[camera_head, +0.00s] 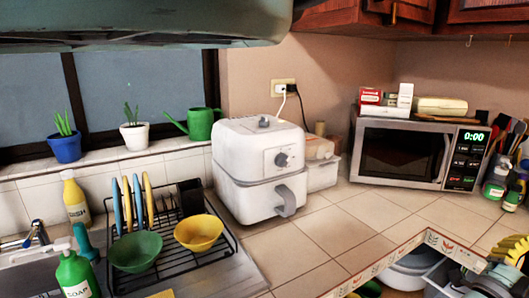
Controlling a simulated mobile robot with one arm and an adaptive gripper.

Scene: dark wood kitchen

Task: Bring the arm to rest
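My gripper is not clearly seen in this view, so I cannot tell its pose or what is between its fingers. The task names no other object.
A white air fryer (262,160) stands on the tiled counter (340,232). A microwave (402,154) is in the right corner. A dish rack (225,240) holds a green bowl (136,251) and a yellow bowl (199,233). White bowls (405,276) sit below the counter edge. The counter's middle is clear.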

